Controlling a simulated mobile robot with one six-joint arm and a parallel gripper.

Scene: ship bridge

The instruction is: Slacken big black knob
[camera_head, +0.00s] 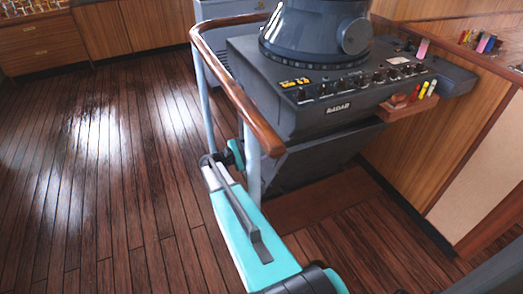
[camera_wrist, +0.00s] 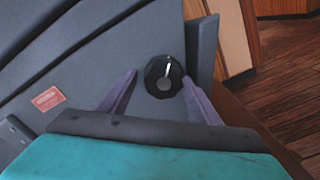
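The big black knob (camera_wrist: 164,84) is round with a white pointer line and sits on a flat grey panel in the wrist view. My gripper (camera_wrist: 160,77) is open, with one purple finger on each side of the knob. The right fingertip is close to the knob's edge, while the left one has a wider gap. I cannot tell whether either finger touches it. In the head view my turquoise arm reaches toward the radar console (camera_head: 305,118); my fingers and this knob are not distinguishable there.
A wooden handrail (camera_head: 233,82) on pale posts curves close around my arm at the console's left. A red label (camera_wrist: 48,98) is on the grey panel. Small knobs and a shelf with coloured markers (camera_head: 428,90) are on the console front. The wooden floor (camera_head: 100,170) at left is clear.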

